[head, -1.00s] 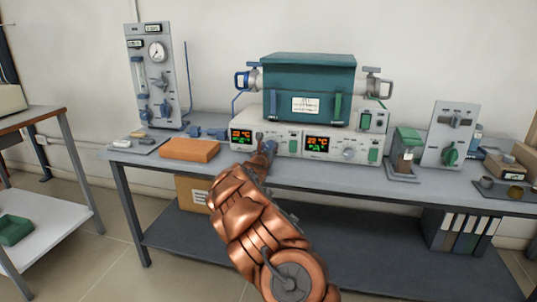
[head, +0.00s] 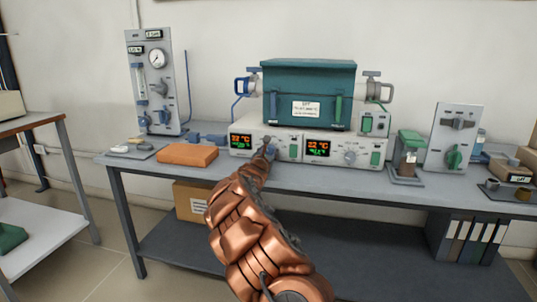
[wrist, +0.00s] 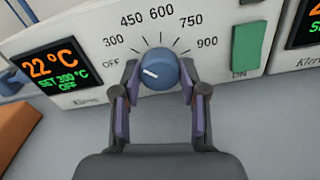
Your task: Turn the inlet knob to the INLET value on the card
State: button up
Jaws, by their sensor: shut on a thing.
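The blue round knob (wrist: 162,66) sits on the white controller front (wrist: 75,28) in the wrist view. Its white pointer line points left and slightly up, toward the low end of the dial between OFF and 300. My gripper (wrist: 159,78) is shut on the knob, one finger on each side. The display (wrist: 57,69) beside it reads 22 °C, SET 300 °C, OFF. In the head view my gripper (head: 268,149) is at the left controller (head: 241,142) and hides its knob. A white card (head: 306,108) is on the teal furnace (head: 308,80); its text is too small to read.
A green ON switch (wrist: 248,48) is right of the knob. A second controller (head: 345,148) with a grey knob stands to the right. A gauge panel (head: 156,85) stands at left, an orange block (head: 187,156) in front. A panel with a green knob (head: 454,157) is at right.

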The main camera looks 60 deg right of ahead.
aim_at(269, 150)
jog(key=o, duration=1.1)
jog(key=shift+o, duration=0.2)
jog(key=shift+v, duration=2.1)
jog(key=shift+s+a, duration=0.25)
jog(key=shift+a, duration=0.4)
jog(key=shift+v, duration=3.25)
